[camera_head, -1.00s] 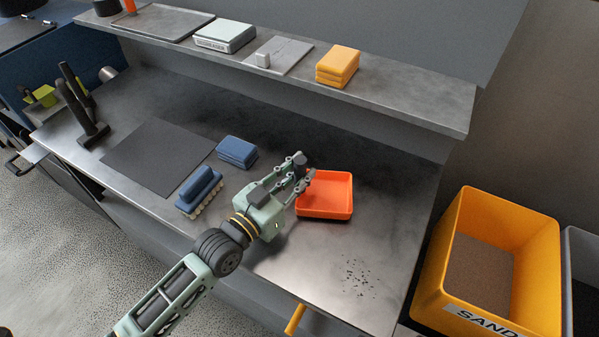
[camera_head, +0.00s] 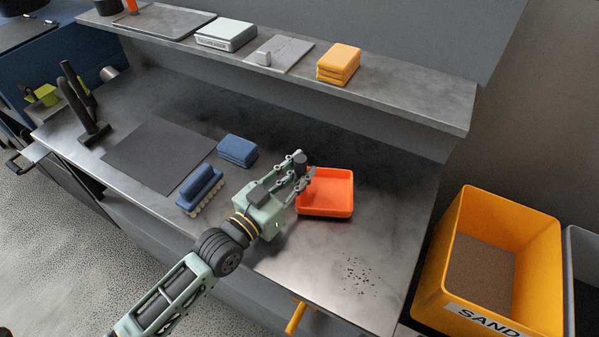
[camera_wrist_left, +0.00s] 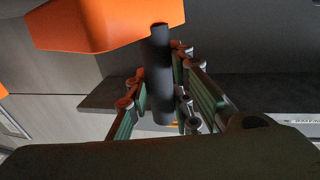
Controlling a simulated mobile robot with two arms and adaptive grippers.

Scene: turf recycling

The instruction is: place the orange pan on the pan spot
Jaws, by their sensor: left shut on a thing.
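The orange pan (camera_head: 328,194) sits at the right part of the grey metal bench, its open tray facing up. Its dark handle (camera_head: 300,163) rises at the tray's left back corner. My left gripper (camera_head: 303,174) is shut on this handle, with the tray just to its right. In the left wrist view the dark handle (camera_wrist_left: 161,95) stands between the fingers (camera_wrist_left: 157,82), and the orange tray (camera_wrist_left: 105,22) shows above. I cannot tell which place is the pan spot. My right gripper is out of view.
A dark mat (camera_head: 150,160), a blue brush (camera_head: 200,188) and blue sponges (camera_head: 237,151) lie left on the bench (camera_head: 290,255). Dark crumbs (camera_head: 360,276) lie at front right. A shelf (camera_head: 420,106) with yellow sponges (camera_head: 338,64) runs behind. A yellow sand bin (camera_head: 430,270) stands right.

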